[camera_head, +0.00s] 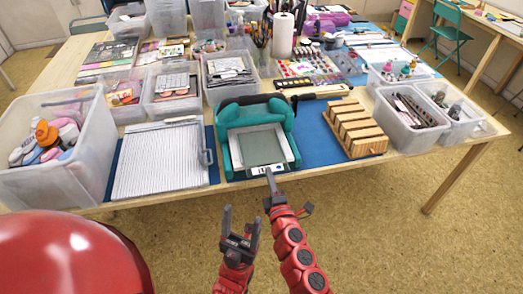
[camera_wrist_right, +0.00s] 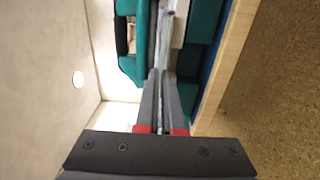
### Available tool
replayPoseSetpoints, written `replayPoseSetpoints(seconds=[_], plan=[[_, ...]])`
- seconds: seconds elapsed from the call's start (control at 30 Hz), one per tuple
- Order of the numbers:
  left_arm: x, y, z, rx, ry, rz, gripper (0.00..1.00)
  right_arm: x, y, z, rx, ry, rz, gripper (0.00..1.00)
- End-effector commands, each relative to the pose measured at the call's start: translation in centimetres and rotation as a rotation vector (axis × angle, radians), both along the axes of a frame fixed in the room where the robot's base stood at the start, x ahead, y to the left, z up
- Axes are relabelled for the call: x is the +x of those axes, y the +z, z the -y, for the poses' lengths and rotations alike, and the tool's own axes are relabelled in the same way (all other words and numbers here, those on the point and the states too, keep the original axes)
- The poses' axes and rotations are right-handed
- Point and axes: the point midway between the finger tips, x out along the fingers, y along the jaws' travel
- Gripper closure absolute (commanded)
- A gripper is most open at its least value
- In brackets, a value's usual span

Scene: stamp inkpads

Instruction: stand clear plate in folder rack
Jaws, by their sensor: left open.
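The clear plate (camera_head: 262,146) lies flat on the white platform (camera_head: 236,158) of the teal machine (camera_head: 255,112). My right gripper (camera_head: 269,174) is at the front edge of that platform. In the right wrist view its two fingers (camera_wrist_right: 161,75) are close together, with the thin pale edge of the plate (camera_wrist_right: 166,40) between and beyond the tips. The folder rack (camera_head: 354,128) is a slotted wooden block right of the machine, with its slots empty. My left gripper (camera_head: 242,217) is open and empty, in front of the table over the floor.
A white scoring board (camera_head: 162,160) lies left of the machine. A clear bin of bottles (camera_head: 60,170) stands at the far left. A bin of tools (camera_head: 410,125) is right of the rack. A dark-handled tool (camera_head: 320,91) lies behind the rack. Blue mat shows between machine and rack.

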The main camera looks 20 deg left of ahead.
Motion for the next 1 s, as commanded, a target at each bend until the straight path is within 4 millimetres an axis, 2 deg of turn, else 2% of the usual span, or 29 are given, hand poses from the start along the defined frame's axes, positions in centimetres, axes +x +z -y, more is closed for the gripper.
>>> replayPoseSetpoints(seconds=[0.03,0.2,0.63,1.0], plan=[[0.0,0.7,0.0,0.000,0.000,0.000,0.35,-0.2,0.7,0.1,-0.001,0.000,0.001,1.00],[0.0,1.9,0.0,0.000,0.000,0.000,0.35,-0.7,1.9,0.5,-0.001,0.000,0.001,1.00],[0.0,2.3,0.0,0.000,0.000,0.000,0.35,-0.9,2.3,0.6,0.001,0.001,0.002,1.00],[0.0,5.6,0.0,0.000,0.000,0.000,0.35,-2.6,5.6,1.7,-0.001,0.002,0.001,1.00]])
